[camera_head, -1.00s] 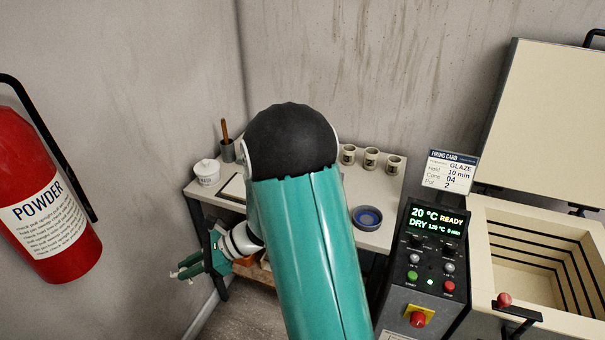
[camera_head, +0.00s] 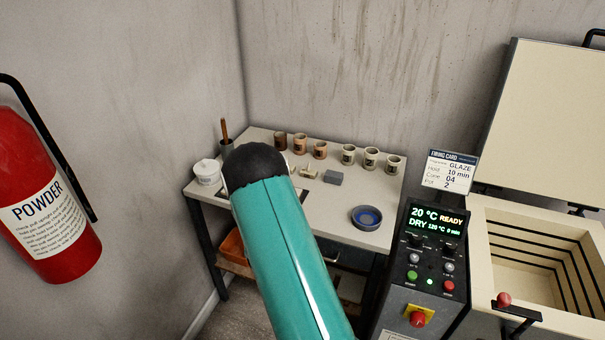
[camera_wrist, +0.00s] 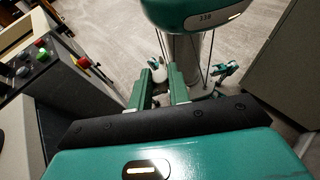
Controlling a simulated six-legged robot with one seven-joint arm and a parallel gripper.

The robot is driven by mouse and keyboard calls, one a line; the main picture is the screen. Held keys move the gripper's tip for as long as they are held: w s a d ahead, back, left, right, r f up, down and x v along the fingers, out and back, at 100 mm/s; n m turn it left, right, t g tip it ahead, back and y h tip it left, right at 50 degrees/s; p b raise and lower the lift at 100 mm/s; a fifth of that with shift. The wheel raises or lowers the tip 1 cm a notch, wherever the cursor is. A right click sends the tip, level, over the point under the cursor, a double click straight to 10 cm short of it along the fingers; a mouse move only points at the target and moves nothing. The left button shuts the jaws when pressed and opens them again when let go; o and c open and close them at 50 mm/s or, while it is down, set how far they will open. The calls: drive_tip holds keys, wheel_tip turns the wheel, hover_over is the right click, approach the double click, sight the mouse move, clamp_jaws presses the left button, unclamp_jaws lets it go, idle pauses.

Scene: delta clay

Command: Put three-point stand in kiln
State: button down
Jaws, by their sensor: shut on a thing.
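The kiln (camera_head: 482,262) stands at the right in the head view with its lid (camera_head: 545,120) raised and its chamber open. My gripper (camera_wrist: 160,80) shows in the wrist view, with its two green fingers apart by a narrow gap. It is shut on a small pale thing, seemingly the three-point stand, which is hard to make out between the fingertips. In the head view my arm hides the gripper. Small pale pieces (camera_head: 308,173) lie on the table near a grey block (camera_head: 333,177).
The kiln's control box (camera_head: 425,262) stands between table and chamber. A fire extinguisher (camera_head: 45,210) hangs at left.

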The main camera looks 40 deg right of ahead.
drive_tip(key=w+d+r+n+t+h, duration=0.1)
drive_tip(key=d+r+n+t+h, duration=0.25)
drive_tip(key=d+n+h, duration=0.45)
drive_tip(key=w+d+r+n+t+h, duration=0.2)
drive_tip(key=d+n+t+h, duration=0.3)
drive_tip(key=d, duration=0.5)
drive_tip(key=w+d+r+n+t+h, duration=0.3)
drive_tip(key=w+d+r+n+t, duration=0.15)
drive_tip(key=n+t, duration=0.2)
drive_tip(key=n+t+y, duration=0.2)
drive_tip(key=n+t, duration=0.2)
drive_tip(key=n, duration=0.2)
hover_over(312, 188)
drive_tip(key=shift+m, duration=0.25)
drive_tip(key=f, duration=0.7)
drive_tip(key=shift+s+f, duration=0.15)
drive_tip(key=shift+s, duration=0.05)
drive_tip(key=shift+w+d+f, duration=0.1)
drive_tip(key=shift+w+f, duration=0.05)
drive_tip(key=shift+f, duration=0.8)
drive_tip(key=shift+w+d+f, duration=0.1)
drive_tip(key=shift+f, duration=0.85)
drive_tip(key=shift+f, duration=0.1)
drive_tip(key=c, duration=1.3)
unclamp_jaws()
